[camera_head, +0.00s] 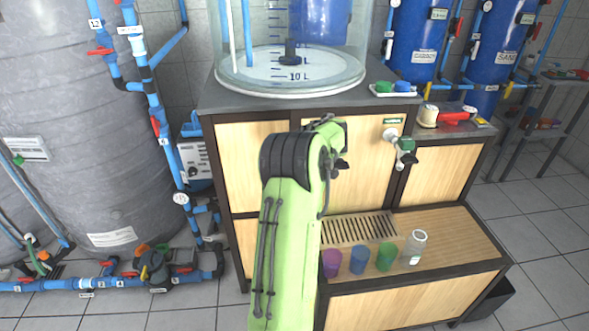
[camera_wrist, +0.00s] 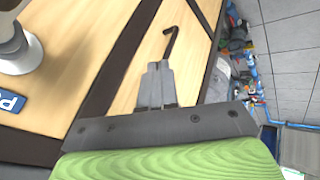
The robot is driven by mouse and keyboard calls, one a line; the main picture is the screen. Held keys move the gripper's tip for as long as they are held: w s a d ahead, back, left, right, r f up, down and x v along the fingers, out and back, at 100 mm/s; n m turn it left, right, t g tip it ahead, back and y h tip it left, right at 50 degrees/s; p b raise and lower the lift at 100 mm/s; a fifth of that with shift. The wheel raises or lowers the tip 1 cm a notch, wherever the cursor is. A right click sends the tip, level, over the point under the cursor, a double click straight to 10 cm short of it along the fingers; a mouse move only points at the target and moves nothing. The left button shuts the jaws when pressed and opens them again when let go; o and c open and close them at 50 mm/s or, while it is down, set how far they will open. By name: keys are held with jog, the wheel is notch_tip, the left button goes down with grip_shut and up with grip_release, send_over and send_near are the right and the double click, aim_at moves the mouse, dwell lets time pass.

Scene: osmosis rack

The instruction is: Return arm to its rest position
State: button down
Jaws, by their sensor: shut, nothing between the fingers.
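My arm, green with a black ribbed joint, rises in front of the wooden cabinet (camera_head: 252,150) in the head view. My gripper (camera_wrist: 157,85) shows in the wrist view with its grey fingers together and nothing between them. In the head view, the gripper is mostly hidden behind the arm's bent end. In the wrist view, wooden panels with dark frame strips lie beyond the fingers. A thin dark hooked piece (camera_wrist: 172,42) shows just past the fingertips; I cannot tell whether they touch.
A tap (camera_head: 402,146) juts from the cabinet right of my arm. A large clear tank (camera_head: 290,75) stands on top. Blue pipes (camera_head: 160,120) run at left.

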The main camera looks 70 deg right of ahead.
jog(key=s+d+p+v, duration=0.1)
jog(key=v, duration=0.5)
jog(key=shift+s+r, duration=0.2)
jog(key=shift+r, duration=0.1)
jog(key=shift+a, duration=0.1)
jog(key=w+a+r+t+y+p, duration=0.1)
jog(key=w+a+r+p, duration=0.2)
jog(key=w+a+r, duration=0.65)
jog(key=w+a+r+y+p, duration=0.1)
jog(key=w+a+r, duration=0.25)
jog(key=a, duration=0.65)
jog(key=w+a+r+y+p, duration=0.1)
jog(key=w+a+r+p, duration=0.2)
jog(key=a, duration=0.8)
jog(key=s+a+r+y, duration=0.2)
jog(key=s+a, duration=0.1)
jog(key=a, duration=1.1)
jog(key=s+a+f+p, duration=0.1)
jog(key=s+a+p, duration=0.2)
jog(key=s+a, duration=0.5)
jog(key=shift+s+f+g, duration=0.3)
jog(key=shift+s+f, duration=0.1)
jog(key=shift+s, duration=0.75)
